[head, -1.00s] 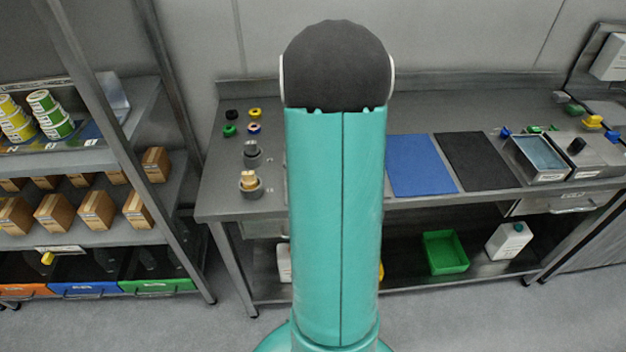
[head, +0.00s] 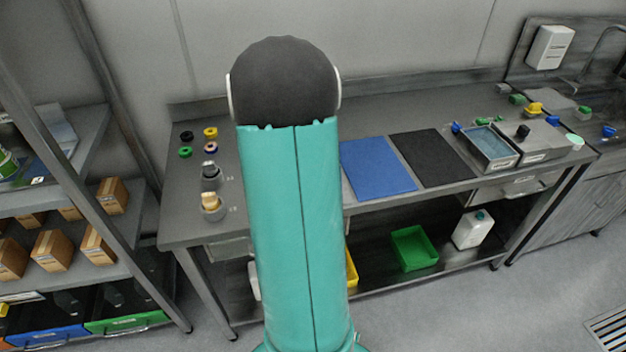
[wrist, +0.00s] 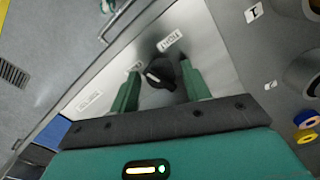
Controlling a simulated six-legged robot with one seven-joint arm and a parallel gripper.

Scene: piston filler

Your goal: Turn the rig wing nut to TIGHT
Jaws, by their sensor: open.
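A black knob-like part with a pale mark, which looks like the wing nut (wrist: 162,74), sits on a bare metal plate (wrist: 215,50) in the wrist view. A label (wrist: 170,40) stands beyond it and another label (wrist: 90,100) lies to its left; their small print is hard to read. My gripper (wrist: 160,70) is open, with one green finger on each side of the nut. I cannot tell whether either finger touches it. In the head view my own arm hides the nut and the gripper.
The bench in the head view carries a blue mat (head: 377,168), a black mat (head: 432,158) and a metal tray (head: 488,148) to the right. Several coloured rings and two round holders stand at its left end. A shelf with cardboard boxes (head: 52,250) is at the left.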

